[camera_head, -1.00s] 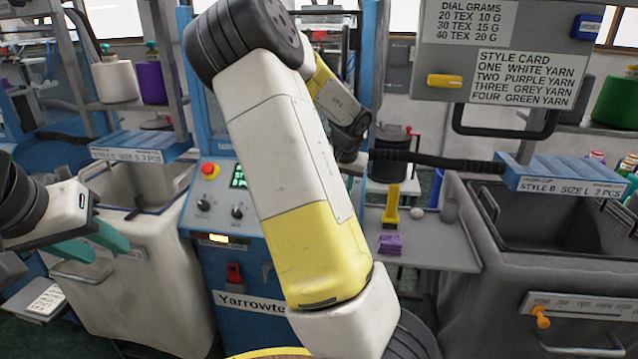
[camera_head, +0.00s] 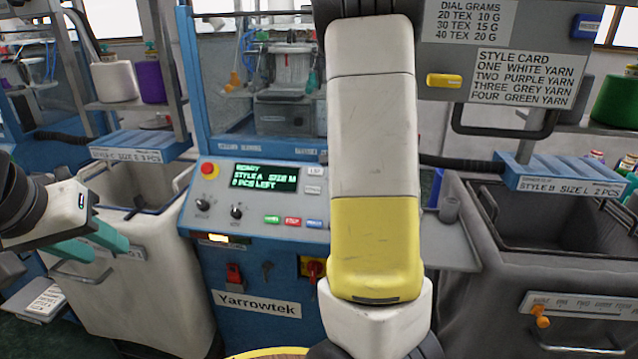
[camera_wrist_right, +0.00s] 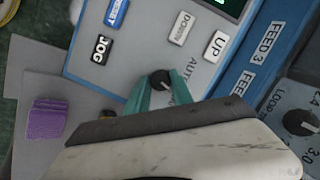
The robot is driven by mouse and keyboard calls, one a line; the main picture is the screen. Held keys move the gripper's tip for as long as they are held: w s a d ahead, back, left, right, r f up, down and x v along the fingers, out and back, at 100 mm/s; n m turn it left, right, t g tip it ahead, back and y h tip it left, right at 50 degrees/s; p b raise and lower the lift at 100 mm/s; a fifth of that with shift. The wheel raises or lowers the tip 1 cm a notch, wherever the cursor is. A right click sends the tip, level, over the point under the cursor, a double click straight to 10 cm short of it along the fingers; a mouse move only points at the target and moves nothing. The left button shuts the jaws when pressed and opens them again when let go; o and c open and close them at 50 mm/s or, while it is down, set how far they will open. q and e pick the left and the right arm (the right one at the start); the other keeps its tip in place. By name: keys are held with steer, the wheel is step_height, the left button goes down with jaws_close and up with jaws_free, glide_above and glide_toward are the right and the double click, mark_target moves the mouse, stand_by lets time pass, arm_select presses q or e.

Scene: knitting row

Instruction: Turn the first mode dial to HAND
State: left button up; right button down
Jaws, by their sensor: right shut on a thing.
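The mode dial (camera_wrist_right: 160,80) is a small black knob on a grey panel in the right wrist view, beside printed letters that read as part of AUTO. My right gripper (camera_wrist_right: 156,92) has its teal fingers on either side of the knob and is shut on it. The HAND mark is not visible, and the dial's setting is too small to tell. In the head view my right arm covers this dial and the gripper. My left gripper (camera_head: 103,246) has its teal fingers apart, empty, over the grey bin at the left.
The blue machine's control panel (camera_head: 260,190) has a lit screen (camera_head: 266,177), two black knobs and a red stop button (camera_head: 209,170). A purple stack (camera_wrist_right: 46,118) lies on the side shelf.

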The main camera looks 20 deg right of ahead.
steer(key=shift+m+t, duration=0.4)
steer(key=shift+m, duration=1.2)
steer(key=c, duration=1.1)
jaws_free()
